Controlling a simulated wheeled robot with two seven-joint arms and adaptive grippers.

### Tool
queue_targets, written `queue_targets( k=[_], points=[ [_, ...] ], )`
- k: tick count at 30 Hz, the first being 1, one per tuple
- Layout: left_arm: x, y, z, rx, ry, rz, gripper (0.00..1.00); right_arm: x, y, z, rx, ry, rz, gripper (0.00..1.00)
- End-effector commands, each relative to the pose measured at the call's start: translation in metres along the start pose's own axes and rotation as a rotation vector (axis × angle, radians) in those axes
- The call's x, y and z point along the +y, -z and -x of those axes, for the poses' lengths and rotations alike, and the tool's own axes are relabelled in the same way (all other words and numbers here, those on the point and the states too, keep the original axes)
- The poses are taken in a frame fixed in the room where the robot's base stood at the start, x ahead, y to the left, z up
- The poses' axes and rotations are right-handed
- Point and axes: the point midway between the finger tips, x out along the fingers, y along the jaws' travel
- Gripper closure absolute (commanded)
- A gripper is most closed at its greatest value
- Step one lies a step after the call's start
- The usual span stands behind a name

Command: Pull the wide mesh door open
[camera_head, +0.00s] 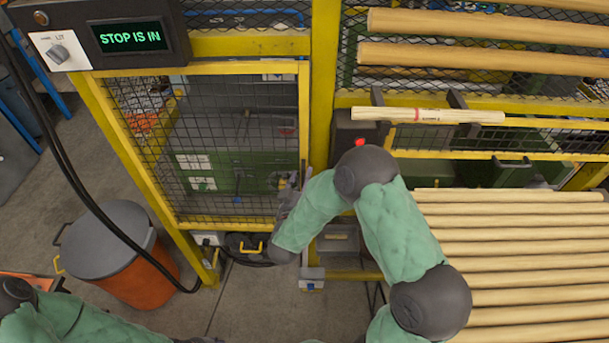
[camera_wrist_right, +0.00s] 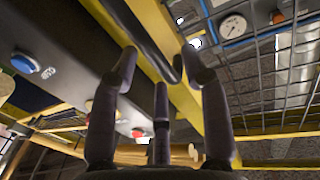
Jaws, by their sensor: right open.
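The wide mesh door (camera_head: 303,110) has a yellow frame with dark wire mesh and stands beside a yellow post. It looks closed; a narrow gap would be hard to see. My right gripper (camera_head: 287,198) is at the door's lower right edge, in front of its upright. In the right wrist view my right gripper (camera_wrist_right: 161,66) is open, its fingers spread towards a dark bar (camera_wrist_right: 142,37) along the yellow frame, apparently the handle. The bar's end lies between the fingertips; contact cannot be told. My left arm shows at the lower left, its gripper out of view.
An orange bin with a grey lid (camera_head: 104,238) stands left on the floor. Wooden rods (camera_head: 520,240) lie at right. A box with a red light (camera_head: 345,130) sits right of the door.

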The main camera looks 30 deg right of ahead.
Motion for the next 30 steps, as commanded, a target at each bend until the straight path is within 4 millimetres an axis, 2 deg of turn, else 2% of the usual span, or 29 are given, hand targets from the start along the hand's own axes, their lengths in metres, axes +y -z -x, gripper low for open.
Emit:
queue_targets(
  k=[6,15,20,30],
  points=[
    [0.000,0.000,0.000,0.000,0.000,0.000,0.60,0.000,0.000,-0.015,0.000,0.000,0.000,0.54],
    [0.000,0.000,0.000,0.000,0.000,0.000,0.60,0.000,0.000,-0.017,0.000,0.001,0.000,0.54],
    [0.000,0.000,0.000,0.000,0.000,0.000,0.60,0.000,0.000,-0.017,0.000,0.001,0.000,0.99],
    [0.000,0.000,-0.001,0.000,0.000,0.000,0.60,-0.003,0.000,-0.017,0.000,0.000,0.000,1.00]
  ],
)
